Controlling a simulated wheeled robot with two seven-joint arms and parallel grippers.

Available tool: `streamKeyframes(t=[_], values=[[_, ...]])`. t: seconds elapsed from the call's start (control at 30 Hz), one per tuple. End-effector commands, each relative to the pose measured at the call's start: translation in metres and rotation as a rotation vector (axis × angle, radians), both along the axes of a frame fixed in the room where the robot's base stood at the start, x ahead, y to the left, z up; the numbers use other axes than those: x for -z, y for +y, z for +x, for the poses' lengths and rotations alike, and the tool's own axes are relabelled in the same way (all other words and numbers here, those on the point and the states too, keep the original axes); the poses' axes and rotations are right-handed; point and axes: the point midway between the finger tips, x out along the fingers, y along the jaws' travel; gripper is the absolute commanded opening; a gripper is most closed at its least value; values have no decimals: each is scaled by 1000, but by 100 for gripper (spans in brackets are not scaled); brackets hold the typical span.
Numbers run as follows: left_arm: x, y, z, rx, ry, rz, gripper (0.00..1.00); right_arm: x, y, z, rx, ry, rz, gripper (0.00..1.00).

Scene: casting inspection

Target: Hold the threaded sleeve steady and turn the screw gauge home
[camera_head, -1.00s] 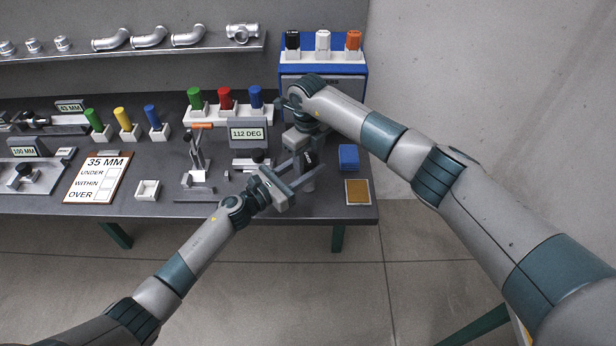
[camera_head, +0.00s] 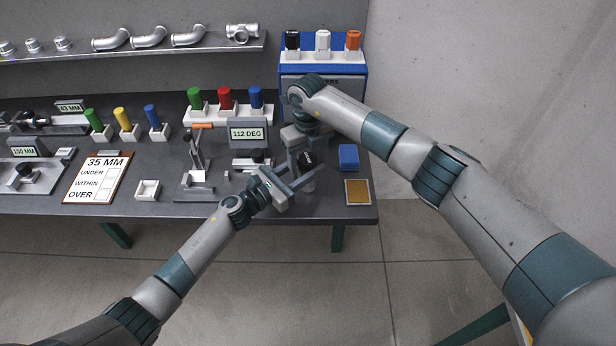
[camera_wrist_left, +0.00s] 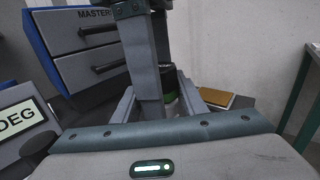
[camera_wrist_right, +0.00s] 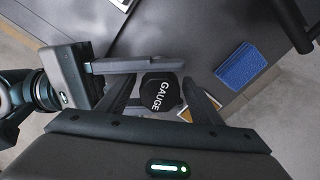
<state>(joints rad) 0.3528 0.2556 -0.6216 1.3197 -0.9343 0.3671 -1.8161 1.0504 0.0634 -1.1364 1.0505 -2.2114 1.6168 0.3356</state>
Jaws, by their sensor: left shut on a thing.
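The screw gauge (camera_head: 306,159) has a black cap marked GAUGE; the cap shows from above in the right wrist view (camera_wrist_right: 161,92). It stands over the threaded sleeve (camera_head: 308,186), a grey cylinder mostly hidden by my fingers. My left gripper (camera_head: 296,181) is shut on the sleeve from the front left. My right gripper (camera_head: 302,162) points down from above, with one finger on each side of the cap. A narrow gap shows at the cap's left in the right wrist view, so the fingers look open around it. The thread is hidden.
A blue pad (camera_head: 348,157) and a brown-topped tray (camera_head: 358,192) lie right of the sleeve, near the table's right edge. A 112 DEG sign (camera_head: 248,133) and a fixture stand to the left. A blue drawer cabinet (camera_head: 322,88) is behind my right gripper.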

Motion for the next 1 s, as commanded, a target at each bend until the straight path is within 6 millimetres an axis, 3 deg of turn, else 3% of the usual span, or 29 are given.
streamKeyframes(t=[0.27,0.7,0.97,1.0], values=[[0,0,0,-1,0,0,0,-4,0,1,-1,-2,0,59],[0,0,0,0,-1,1,0,-44,0,0,-2,-1,0,59],[0,0,0,0,-1,1,0,-45,0,0,-1,0,-1,59],[0,0,0,0,-1,1,0,-45,0,0,-1,0,-1,67]])
